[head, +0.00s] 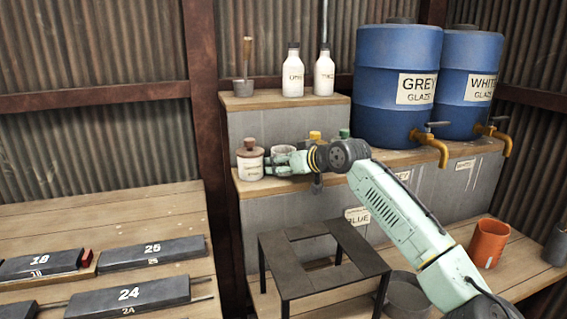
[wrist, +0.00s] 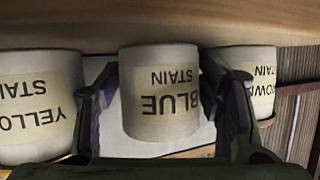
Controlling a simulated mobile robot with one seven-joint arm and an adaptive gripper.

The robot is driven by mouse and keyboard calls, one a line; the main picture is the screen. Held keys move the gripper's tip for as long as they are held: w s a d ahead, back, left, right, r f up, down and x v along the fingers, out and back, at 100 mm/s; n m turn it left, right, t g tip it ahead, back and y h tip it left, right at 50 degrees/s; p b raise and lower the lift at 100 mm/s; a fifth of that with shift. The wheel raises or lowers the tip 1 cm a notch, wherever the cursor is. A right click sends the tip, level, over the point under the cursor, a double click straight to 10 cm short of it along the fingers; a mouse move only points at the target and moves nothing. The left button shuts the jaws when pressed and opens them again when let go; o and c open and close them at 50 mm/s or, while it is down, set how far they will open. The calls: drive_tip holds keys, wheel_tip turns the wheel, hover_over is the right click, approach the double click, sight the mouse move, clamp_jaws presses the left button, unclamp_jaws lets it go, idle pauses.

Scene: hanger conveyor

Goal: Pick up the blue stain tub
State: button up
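The blue stain tub (wrist: 160,92) is a pale, round tub with a cream label reading BLUE STAIN, upside down in the wrist view. My gripper (wrist: 168,108) is open, with one finger on each side of the tub. A narrow gap shows at the left finger; contact at the right finger cannot be told. In the head view my gripper (head: 283,160) is at the ledge, between the brown-lidded jar (head: 250,160) and the yellow-lidded tub (head: 314,136), and partly hides a pale tub there.
In the wrist view the yellow stain tub (wrist: 38,105) and brown stain tub (wrist: 248,80) stand close on either side. A green lid (head: 344,133) shows behind my arm. Blue glaze barrels (head: 385,110) stand right on the wooden ledge (head: 395,158). A black stand (head: 320,262) is below.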

drive_tip(key=c, duration=0.9)
drive_tip(key=shift+c, duration=0.3)
drive_tip(key=shift+r, duration=0.15)
